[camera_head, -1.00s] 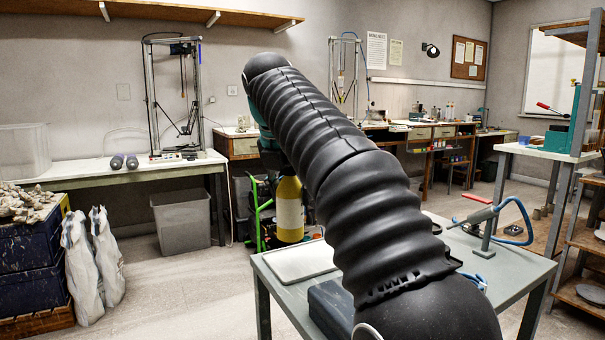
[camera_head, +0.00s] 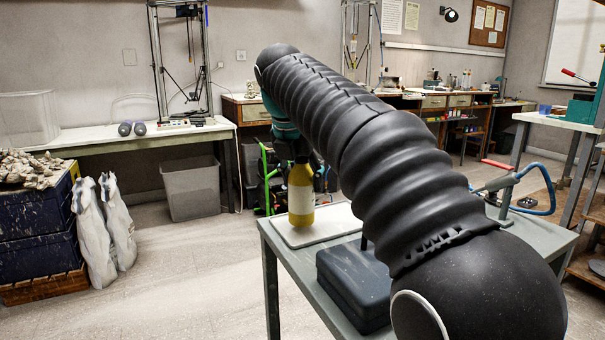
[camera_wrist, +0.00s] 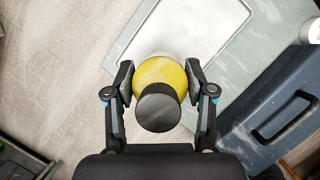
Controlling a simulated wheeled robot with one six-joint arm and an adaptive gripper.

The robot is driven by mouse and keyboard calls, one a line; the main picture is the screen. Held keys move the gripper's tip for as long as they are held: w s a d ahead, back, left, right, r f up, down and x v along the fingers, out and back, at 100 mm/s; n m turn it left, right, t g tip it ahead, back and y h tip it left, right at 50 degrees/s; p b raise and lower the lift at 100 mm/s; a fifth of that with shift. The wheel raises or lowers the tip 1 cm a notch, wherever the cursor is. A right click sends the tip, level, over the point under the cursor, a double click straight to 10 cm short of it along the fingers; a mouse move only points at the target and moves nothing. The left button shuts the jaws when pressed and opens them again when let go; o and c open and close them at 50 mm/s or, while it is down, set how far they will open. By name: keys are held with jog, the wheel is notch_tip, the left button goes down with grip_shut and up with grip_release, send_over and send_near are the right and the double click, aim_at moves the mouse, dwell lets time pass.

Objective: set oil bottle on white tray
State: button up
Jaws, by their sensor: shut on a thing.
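The oil bottle (camera_head: 301,200) is yellow with a pale label and hangs upright below my arm in the head view. In the wrist view, its yellow shoulder and dark cap (camera_wrist: 158,108) show from above. My gripper (camera_wrist: 159,76) is shut on the bottle, one finger on each side. The white tray (camera_head: 335,226) lies on the grey table. In the head view the bottle's base overlaps the tray's left part. In the wrist view the tray (camera_wrist: 205,22) extends beyond the bottle, which is near its edge. I cannot tell whether the base touches it.
A dark blue case (camera_head: 352,285) lies on the table in front of the tray; it also shows in the wrist view (camera_wrist: 270,122). A blue hose (camera_head: 540,190) is at the table's right. My arm hides part of the table. Open floor lies left of it.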

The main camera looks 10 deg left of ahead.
jog(key=shift+f+b, duration=0.35)
jog(key=shift+f, duration=0.4)
dwell(0.5)
jog(key=o, duration=1.5)
jog(key=shift+c, duration=0.2)
jog(key=d+v, duration=0.1)
jog(key=v, duration=1.1)
jog(key=shift+a, duration=0.45)
